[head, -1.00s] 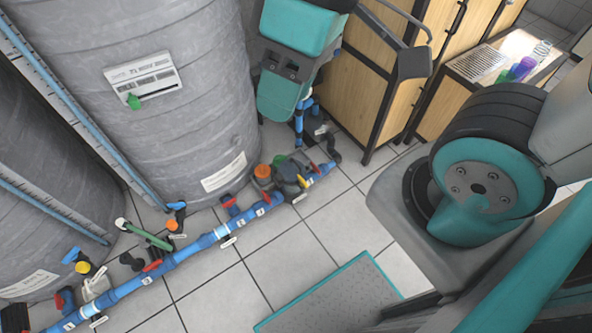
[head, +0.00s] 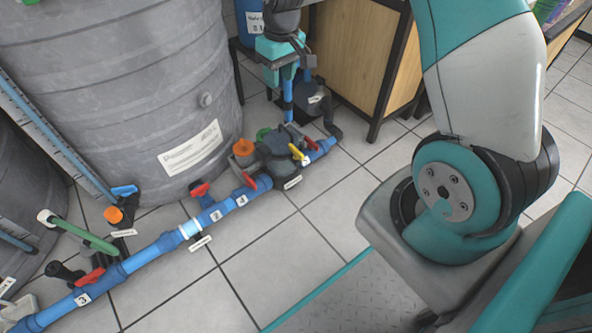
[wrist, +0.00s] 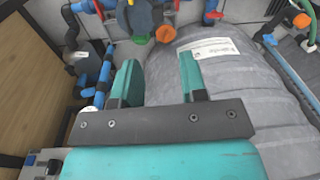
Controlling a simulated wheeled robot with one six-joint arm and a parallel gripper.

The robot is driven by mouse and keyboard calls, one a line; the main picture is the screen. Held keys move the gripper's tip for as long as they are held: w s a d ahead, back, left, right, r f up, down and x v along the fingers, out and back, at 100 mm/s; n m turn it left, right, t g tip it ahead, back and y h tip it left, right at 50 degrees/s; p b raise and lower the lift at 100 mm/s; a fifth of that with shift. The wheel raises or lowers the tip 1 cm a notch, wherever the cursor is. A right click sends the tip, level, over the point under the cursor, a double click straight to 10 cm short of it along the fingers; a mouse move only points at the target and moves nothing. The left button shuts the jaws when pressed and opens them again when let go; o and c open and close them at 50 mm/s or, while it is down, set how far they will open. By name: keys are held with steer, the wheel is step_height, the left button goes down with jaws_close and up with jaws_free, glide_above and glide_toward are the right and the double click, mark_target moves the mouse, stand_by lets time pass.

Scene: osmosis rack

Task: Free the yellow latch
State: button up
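The yellow latch (head: 297,152) is a small handle on the dark grey valve body (head: 278,150) near the right end of the blue floor pipe. In the wrist view, a bit of yellow (wrist: 131,3) shows at the top edge, on the dark valve part. My gripper (head: 285,72) hangs above and behind the valve in the head view, apart from the latch. In the wrist view, my gripper (wrist: 160,75) has its two teal fingers spread, with nothing between them.
The large grey tank (head: 120,90) stands left of the valve. Red handles (head: 200,189), an orange cap (head: 243,147) and a green cap (head: 264,134) crowd the pipe. A wooden cabinet (head: 350,60) stands behind. The tiled floor (head: 330,215) in front is clear.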

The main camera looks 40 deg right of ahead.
steer(key=m+b, duration=0.1)
steer(key=b, duration=0.5)
glide_above(296, 149)
step_height(296, 149, down, 14)
steer(key=f, duration=0.1)
steer(key=shift+h, duration=0.4)
step_height(296, 149, down, 16)
steer(key=b, duration=0.8)
steer(key=shift+f, duration=0.15)
jaws_close()
